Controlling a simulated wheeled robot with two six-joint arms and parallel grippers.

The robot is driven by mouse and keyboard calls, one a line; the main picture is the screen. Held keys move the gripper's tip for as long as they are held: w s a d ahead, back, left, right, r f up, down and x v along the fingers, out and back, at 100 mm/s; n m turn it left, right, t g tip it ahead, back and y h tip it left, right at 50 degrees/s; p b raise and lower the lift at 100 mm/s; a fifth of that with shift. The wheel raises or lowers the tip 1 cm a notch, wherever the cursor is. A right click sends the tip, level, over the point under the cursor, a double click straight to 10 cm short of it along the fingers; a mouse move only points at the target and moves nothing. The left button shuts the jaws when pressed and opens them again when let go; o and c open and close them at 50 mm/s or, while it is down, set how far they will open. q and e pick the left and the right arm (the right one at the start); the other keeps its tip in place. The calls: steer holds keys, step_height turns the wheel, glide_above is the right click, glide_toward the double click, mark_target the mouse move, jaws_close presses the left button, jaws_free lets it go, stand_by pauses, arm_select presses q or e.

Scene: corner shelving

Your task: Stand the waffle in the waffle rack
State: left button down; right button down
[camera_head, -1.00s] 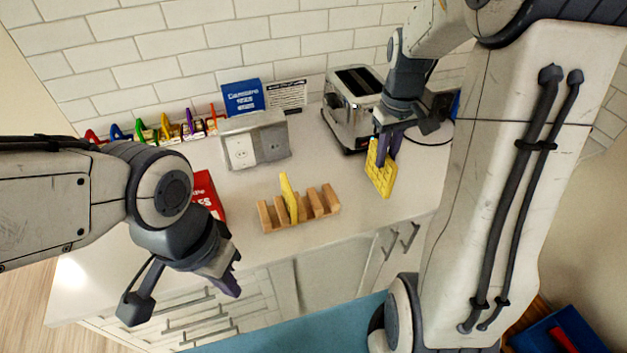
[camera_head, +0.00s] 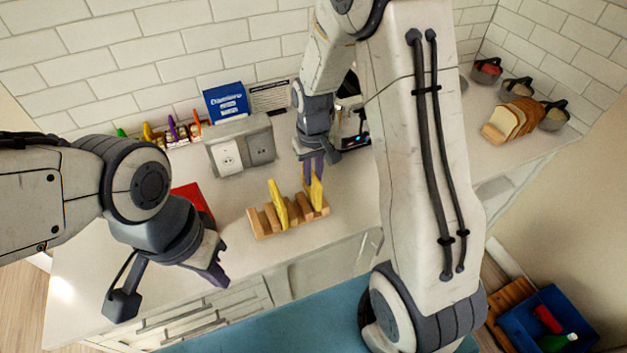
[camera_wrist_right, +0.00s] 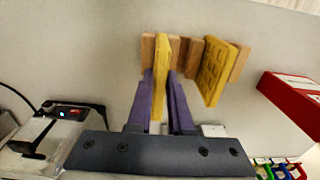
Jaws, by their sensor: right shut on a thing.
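The wooden waffle rack (camera_head: 262,223) stands on the counter, with upright slats. One yellow waffle (camera_head: 278,205) stands in a slot left of the rack's middle; it also shows in the right wrist view (camera_wrist_right: 217,75). My right gripper (camera_head: 314,172) is shut on a second yellow waffle (camera_head: 316,190), held upright at the rack's right end. In the right wrist view this held waffle (camera_wrist_right: 158,85) is between the purple fingers and lines up between two slats; how deep it sits is hidden.
A red box (camera_head: 193,203) stands left of the rack, partly behind my left arm. A grey outlet block (camera_head: 240,150) and a blue box (camera_head: 227,101) are behind. The toaster (camera_wrist_right: 40,140) is partly hidden by my right arm. Bread (camera_head: 512,121) and bowls stand far right.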

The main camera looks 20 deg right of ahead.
step_height(320, 180, down, 3)
steer(key=shift+s+r+p, duration=0.1)
steer(key=shift+r+p, duration=0.1)
steer(key=shift+p, duration=0.2)
steer(key=shift+f, duration=0.35)
steer(key=shift+f, duration=0.2)
steer(key=c, duration=0.8)
jaws_free()
